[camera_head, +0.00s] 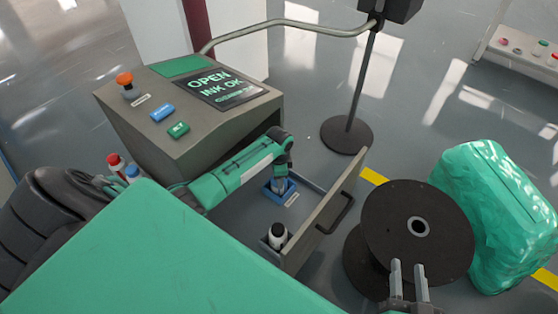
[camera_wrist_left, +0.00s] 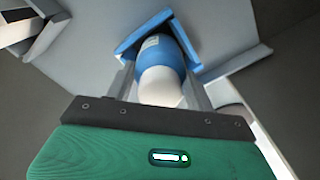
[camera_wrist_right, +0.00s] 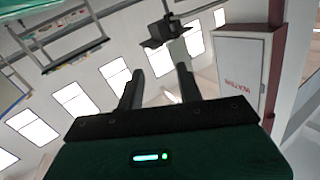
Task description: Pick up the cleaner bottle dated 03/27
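A blue bottle with a white cap (camera_wrist_left: 160,88) stands in a blue holder (camera_wrist_left: 128,46) in the left wrist view. In the head view the blue holder (camera_head: 267,190) is in the open grey drawer (camera_head: 240,212), with the bottle partly covered by my gripper. My left gripper (camera_wrist_left: 161,78) is open, its fingers on either side of the bottle; I cannot tell whether they touch it. A white-and-black bottle (camera_head: 277,235) stands in the drawer's front corner. No date is readable on either bottle. My right gripper (camera_head: 408,268) is open and empty; it also shows in the right wrist view (camera_wrist_right: 158,80).
A grey machine (camera_head: 165,125) with a lit screen (camera_head: 220,88) stands behind the drawer. Red-capped (camera_head: 115,162) and blue-capped (camera_head: 132,172) items are at its left. A black cable reel (camera_head: 400,225) and a green wrapped bundle (camera_head: 495,215) stand at the right.

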